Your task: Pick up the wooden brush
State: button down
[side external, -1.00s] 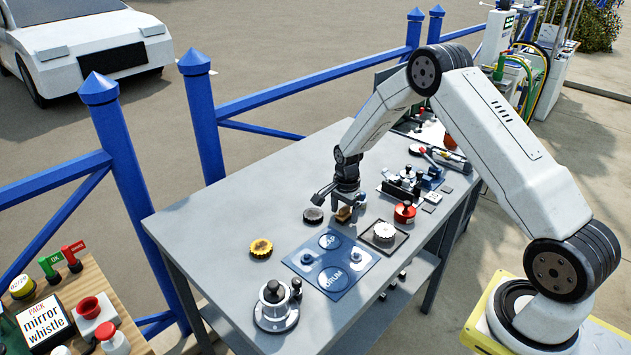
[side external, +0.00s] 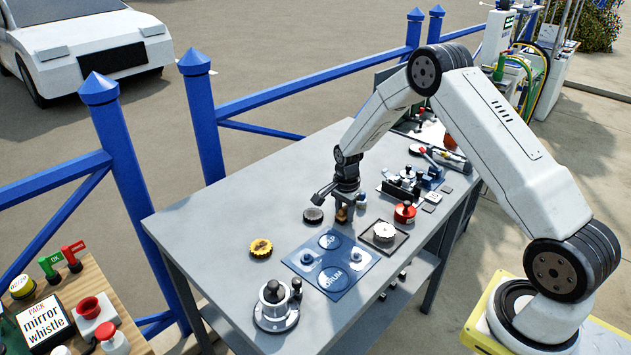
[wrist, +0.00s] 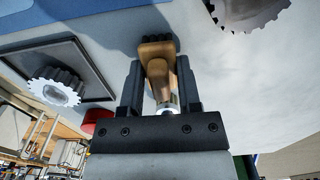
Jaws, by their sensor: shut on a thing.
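The wooden brush (wrist: 157,68) is tan-brown with dark bristles at its far end, and it sits between the two fingers of my gripper (wrist: 158,85) in the wrist view. The fingers are shut on it from both sides. In the side view my gripper (side external: 344,208) points down just above the grey table, and only a small piece of the brush (side external: 341,215) shows below the fingers. Whether the brush touches the table is hard to tell.
A dark round disc (side external: 313,215) lies close left of my gripper. A white gear (side external: 384,232) sits on a dark square plate to the right. The table's left part (side external: 200,225) is clear.

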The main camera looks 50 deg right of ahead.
jog(key=shift+r, duration=0.1)
jog(key=shift+r, duration=0.75)
jog(key=s+a+r, duration=0.3)
jog(key=s+r, duration=0.8)
jog(key=s, duration=0.2)
jog(key=shift+s+a+r, duration=0.15)
jog(key=shift+s+a, duration=0.1)
